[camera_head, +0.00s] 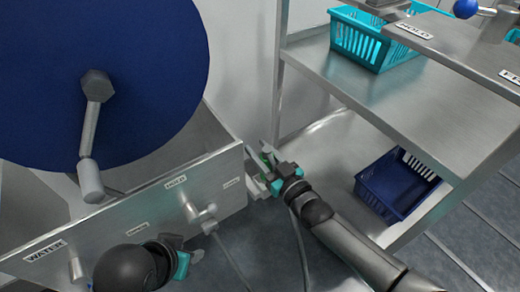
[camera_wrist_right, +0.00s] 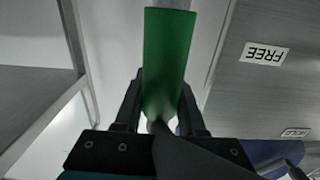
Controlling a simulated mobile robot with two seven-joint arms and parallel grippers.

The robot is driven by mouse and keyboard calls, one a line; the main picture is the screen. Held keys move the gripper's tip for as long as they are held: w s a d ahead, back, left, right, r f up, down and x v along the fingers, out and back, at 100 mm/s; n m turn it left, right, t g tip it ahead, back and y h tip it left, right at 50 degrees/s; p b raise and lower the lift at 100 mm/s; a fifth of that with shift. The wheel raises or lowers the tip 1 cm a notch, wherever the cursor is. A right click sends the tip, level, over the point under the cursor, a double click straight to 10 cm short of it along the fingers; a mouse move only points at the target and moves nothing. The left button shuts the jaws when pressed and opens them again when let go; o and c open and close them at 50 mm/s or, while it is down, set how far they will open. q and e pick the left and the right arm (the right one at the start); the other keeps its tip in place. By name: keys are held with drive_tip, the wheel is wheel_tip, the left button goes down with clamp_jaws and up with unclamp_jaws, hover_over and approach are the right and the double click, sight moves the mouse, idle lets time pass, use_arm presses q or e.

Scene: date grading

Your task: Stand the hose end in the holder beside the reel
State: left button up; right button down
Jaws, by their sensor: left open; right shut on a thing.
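The hose end shows as a green cylinder (camera_wrist_right: 168,60) in the right wrist view, with a grey part at its top and a dark part below. My right gripper (camera_wrist_right: 160,105) is shut on it. In the head view my right gripper (camera_head: 268,172) is at the right end of the metal reel panel, and only a little green (camera_head: 266,158) shows there. The blue reel (camera_head: 100,75) with its crank (camera_head: 91,130) fills the upper left. I cannot make out the holder clearly. My left gripper (camera_head: 185,262) is open, low in front of the panel.
The metal panel (camera_head: 130,222) carries labels and a valve lever (camera_head: 203,213). A steel shelf rack (camera_head: 400,100) stands at the right, with a teal basket (camera_head: 365,42) above and a dark blue crate (camera_head: 395,185) low down. Thin grey lines trail across the floor.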

drive_tip(key=shift+f+b, duration=1.5)
drive_tip(key=shift+f, duration=0.25)
drive_tip(key=shift+c, duration=2.3)
unclamp_jaws()
drive_tip(key=shift+o, duration=0.2)
drive_tip(key=shift+f, duration=0.15)
drive_tip(key=shift+s+d, duration=0.1)
drive_tip(key=shift+s, duration=0.05)
drive_tip(key=p+v, duration=0.6)
drive_tip(key=v, duration=0.9)
